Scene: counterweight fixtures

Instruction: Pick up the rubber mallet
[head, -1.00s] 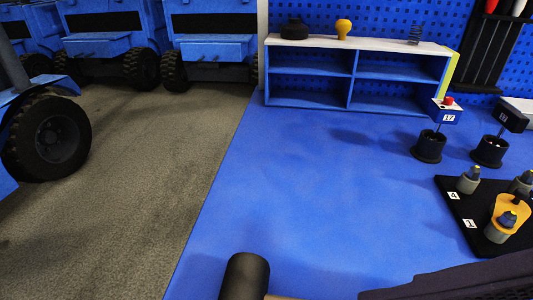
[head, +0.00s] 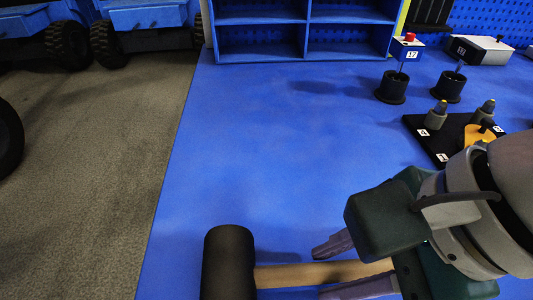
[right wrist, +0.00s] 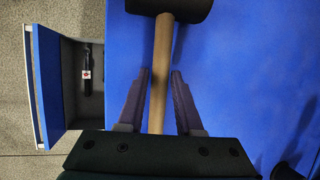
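The rubber mallet has a black cylindrical head (head: 229,262) and a pale wooden handle (head: 290,275). It lies on the blue surface at the bottom of the head view, handle pointing right. In the right wrist view its head (right wrist: 168,8) is at the top edge and its handle (right wrist: 161,60) runs down between my fingers. My right gripper (head: 330,270) is open, with one purple-grey finger on each side of the handle. The right wrist view shows the gripper (right wrist: 160,75) with narrow gaps beside the handle. My left gripper is not in view.
A blue shelf (head: 260,38) stands at the back. Black cups (head: 391,88) and a dark board (head: 418,127) with grey pegs are at the right. The middle of the blue surface is clear.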

